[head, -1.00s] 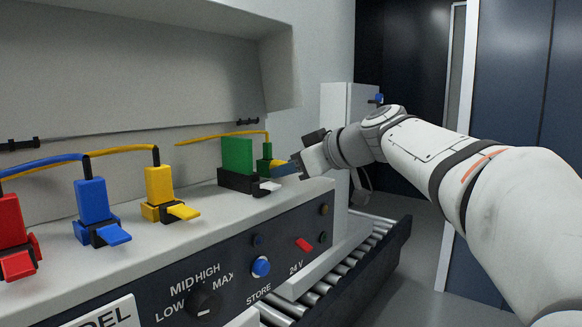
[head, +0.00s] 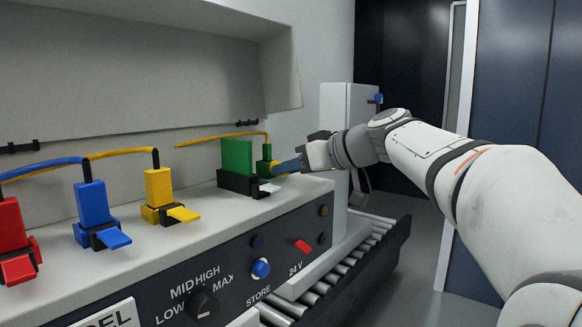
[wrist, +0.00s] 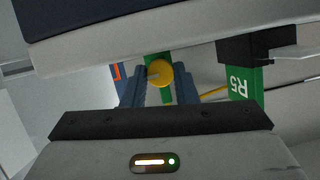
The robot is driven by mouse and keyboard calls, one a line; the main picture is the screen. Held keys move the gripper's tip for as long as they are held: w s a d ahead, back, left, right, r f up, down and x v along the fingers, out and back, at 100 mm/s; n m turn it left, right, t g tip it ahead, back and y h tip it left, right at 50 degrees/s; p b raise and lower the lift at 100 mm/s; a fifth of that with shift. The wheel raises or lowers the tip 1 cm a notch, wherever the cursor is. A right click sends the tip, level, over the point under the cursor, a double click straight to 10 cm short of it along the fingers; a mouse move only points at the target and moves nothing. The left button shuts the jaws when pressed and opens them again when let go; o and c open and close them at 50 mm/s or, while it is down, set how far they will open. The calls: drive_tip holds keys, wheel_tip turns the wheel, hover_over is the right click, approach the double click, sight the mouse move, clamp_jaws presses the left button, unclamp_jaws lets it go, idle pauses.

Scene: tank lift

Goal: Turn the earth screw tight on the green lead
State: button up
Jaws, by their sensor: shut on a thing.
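The green lead's plug (head: 266,153) stands at the far end of the bench top, with a yellow cable running into it from behind. The round yellow head of the earth screw (wrist: 158,73) sits in front of a green part, and in the head view it is mostly hidden by the fingers. My gripper (head: 284,167) reaches in from the right, and its blue-grey fingers are shut on the screw head. In the wrist view the fingers (wrist: 146,88) close around the yellow head. How tight the screw is cannot be seen.
Yellow (head: 159,188), blue (head: 92,203) and red (head: 9,225) plugs stand further left. A roller conveyor (head: 345,270) runs below the panel.

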drive_tip(key=o, duration=1)
drive_tip(key=p+v, duration=0.1)
drive_tip(key=v, duration=0.7)
drive_tip(key=shift+p, duration=0.35)
